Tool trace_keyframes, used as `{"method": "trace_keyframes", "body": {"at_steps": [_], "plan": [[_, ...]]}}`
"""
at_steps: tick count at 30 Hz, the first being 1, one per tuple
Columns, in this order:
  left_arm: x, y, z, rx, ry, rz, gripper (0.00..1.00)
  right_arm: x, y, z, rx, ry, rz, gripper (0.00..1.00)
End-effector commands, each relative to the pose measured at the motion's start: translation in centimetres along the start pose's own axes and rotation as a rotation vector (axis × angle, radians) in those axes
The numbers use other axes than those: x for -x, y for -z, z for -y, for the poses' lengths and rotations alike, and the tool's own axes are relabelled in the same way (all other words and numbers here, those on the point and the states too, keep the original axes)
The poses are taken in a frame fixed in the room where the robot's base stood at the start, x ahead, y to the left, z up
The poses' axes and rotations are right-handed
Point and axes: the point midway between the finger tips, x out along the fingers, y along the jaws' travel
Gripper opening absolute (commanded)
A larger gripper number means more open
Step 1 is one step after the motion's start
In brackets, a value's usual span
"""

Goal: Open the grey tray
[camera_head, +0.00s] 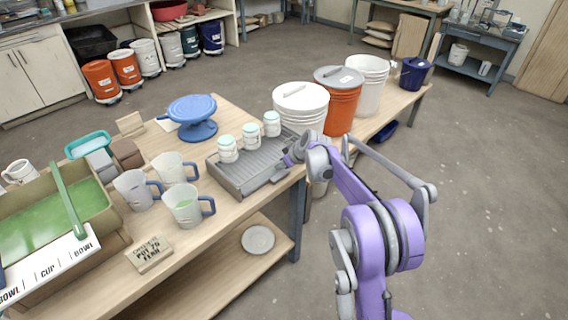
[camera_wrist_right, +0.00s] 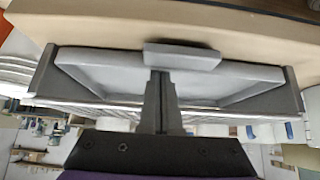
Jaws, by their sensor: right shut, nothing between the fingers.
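The grey tray (camera_head: 232,178) is a low box with a ridged top, near the right edge of the wooden table. In the right wrist view its grey front panel (camera_wrist_right: 100,75) fills the middle, with a bar handle (camera_wrist_right: 182,57) jutting from one long edge. My right gripper (camera_head: 287,163) is at the tray's right side. In the right wrist view its shut, empty fingers (camera_wrist_right: 160,76) end at the handle, in front of it or touching it; I cannot tell which. How far the tray is open is unclear. My left gripper is not in view.
Three lidded jars (camera_head: 228,150) stand at the tray's back edge. Mugs (camera_head: 187,204) stand left of it, a blue turntable (camera_head: 195,115) behind. Large buckets (camera_head: 301,104) stand behind my right gripper. The floor (camera_head: 480,180) on the right is clear.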

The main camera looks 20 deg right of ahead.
Motion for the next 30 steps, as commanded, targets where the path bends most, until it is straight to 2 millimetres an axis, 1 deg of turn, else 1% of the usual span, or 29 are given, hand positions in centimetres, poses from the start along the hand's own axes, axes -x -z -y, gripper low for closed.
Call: {"method": "trace_keyframes", "body": {"at_steps": [8,11,14,21,24,27,30], "plan": [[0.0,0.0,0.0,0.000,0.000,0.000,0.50,0.0,0.0,0.0,0.000,0.000,0.000,0.00],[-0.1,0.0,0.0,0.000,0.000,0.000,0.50,0.3,-0.5,-0.1,-0.001,-0.001,0.000,0.00],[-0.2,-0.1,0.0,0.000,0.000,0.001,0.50,1.6,-1.9,-0.2,-0.002,-0.003,0.000,0.00],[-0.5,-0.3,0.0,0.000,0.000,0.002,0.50,6.0,-7.5,-0.2,-0.003,-0.003,0.001,0.00],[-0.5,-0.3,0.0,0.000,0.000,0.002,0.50,7.5,-9.4,-0.1,-0.003,-0.003,0.000,0.00],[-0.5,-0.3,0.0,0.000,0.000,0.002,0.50,8.5,-10.7,-0.1,-0.002,-0.002,0.001,0.00],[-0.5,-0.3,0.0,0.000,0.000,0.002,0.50,9.0,-11.3,-0.1,0.000,-0.001,0.000,0.00]]}}
